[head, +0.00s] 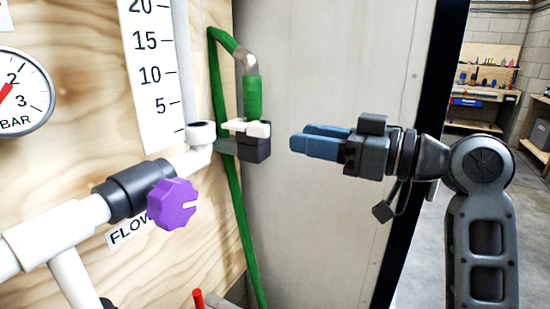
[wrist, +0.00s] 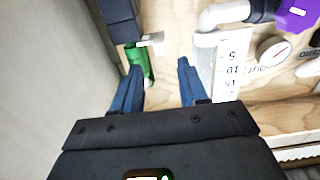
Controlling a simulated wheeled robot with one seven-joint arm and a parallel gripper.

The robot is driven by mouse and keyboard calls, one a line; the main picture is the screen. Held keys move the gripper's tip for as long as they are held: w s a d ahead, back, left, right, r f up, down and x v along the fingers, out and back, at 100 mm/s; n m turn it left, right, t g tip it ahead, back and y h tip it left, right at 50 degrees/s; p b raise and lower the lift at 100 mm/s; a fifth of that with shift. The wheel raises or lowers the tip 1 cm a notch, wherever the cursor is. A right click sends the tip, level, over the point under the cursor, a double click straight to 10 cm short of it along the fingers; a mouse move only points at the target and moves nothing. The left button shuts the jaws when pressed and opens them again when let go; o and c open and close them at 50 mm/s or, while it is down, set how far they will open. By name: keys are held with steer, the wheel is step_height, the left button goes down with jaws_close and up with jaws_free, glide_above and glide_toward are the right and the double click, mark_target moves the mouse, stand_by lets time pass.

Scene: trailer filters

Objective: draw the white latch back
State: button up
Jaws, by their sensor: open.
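The white latch (head: 258,129) sits on top of a black block (head: 254,149) below a green hose end (head: 252,97), close to the wooden panel. In the wrist view the white latch (wrist: 152,39) shows beside the dark block (wrist: 124,28), just beyond the fingertips. My gripper (head: 298,138) has blue fingers and points left at the latch, with a small gap between them. In the wrist view my gripper (wrist: 160,66) is open and empty, and the green piece (wrist: 138,58) lies behind the left fingertip. Nothing visibly touches the latch.
A purple knob (head: 172,204) on white pipe stands out from the panel at lower left. A scale strip (head: 153,75) and a gauge (head: 20,95) are on the panel. A pale wall (head: 320,230) lies behind my gripper. A workbench (head: 478,105) stands far off at right.

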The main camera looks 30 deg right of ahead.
mark_target(268, 131)
steer(key=x, duration=0.8)
steer(key=shift+d+r, duration=0.1)
jaws_close()
stand_by(0.4)
steer(key=shift+s, duration=0.1)
